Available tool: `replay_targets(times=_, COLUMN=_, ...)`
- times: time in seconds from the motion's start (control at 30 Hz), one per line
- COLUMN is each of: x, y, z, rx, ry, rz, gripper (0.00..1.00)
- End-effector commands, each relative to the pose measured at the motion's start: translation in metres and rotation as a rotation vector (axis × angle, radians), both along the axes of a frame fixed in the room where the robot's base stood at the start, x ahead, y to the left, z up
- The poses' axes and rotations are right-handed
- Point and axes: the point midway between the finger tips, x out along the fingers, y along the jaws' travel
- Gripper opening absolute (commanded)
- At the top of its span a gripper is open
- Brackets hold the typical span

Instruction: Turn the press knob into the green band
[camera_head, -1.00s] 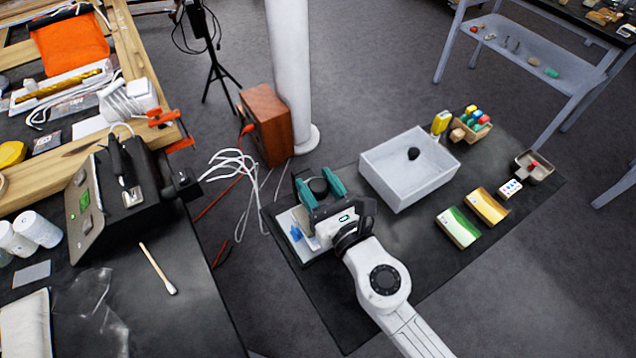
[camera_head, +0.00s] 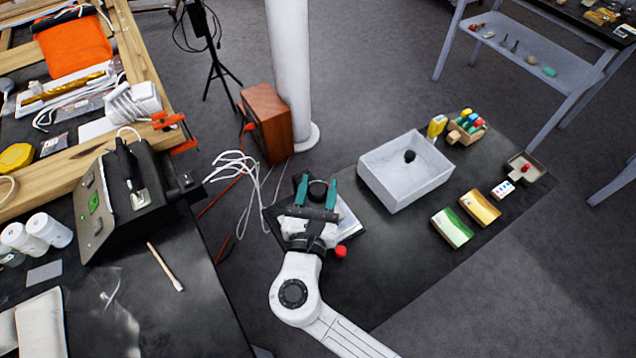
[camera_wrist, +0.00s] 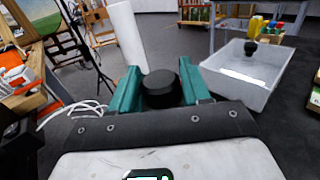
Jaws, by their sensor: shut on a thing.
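The press knob, a round black cap (camera_head: 318,187), sits between the two teal fingers of my gripper (camera_head: 317,192). The wrist view also shows the knob (camera_wrist: 161,88), with the fingers of my gripper (camera_wrist: 160,92) on both sides of it. My gripper is shut on the knob. The press's pale plate (camera_head: 347,222) shows only in part, to the right of my gripper. My gripper and wrist cover much of the press, and I cannot see the green band or any pointer on the knob.
A red ball-shaped part (camera_head: 341,251) shows beside my wrist. A grey bin (camera_head: 405,190) with a black piece in it stands to the right. White cables (camera_head: 240,170) and a wooden box (camera_head: 266,122) are behind left.

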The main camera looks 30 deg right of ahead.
Motion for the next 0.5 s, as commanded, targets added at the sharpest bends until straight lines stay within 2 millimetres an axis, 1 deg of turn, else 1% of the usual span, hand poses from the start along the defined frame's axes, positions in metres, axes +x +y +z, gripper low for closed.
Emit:
replay_targets(times=0.03, x=0.0025, y=0.0019, z=0.0033, rx=-0.001, ry=-0.002, rz=-0.042, gripper=0.16)
replay_targets(times=0.3, x=0.0022, y=0.0019, z=0.0018, rx=-0.001, ry=-0.002, rz=-0.285, gripper=0.16)
replay_targets(times=0.5, x=0.0020, y=0.0015, z=0.0012, rx=-0.001, ry=-0.002, rz=-0.428, gripper=0.16)
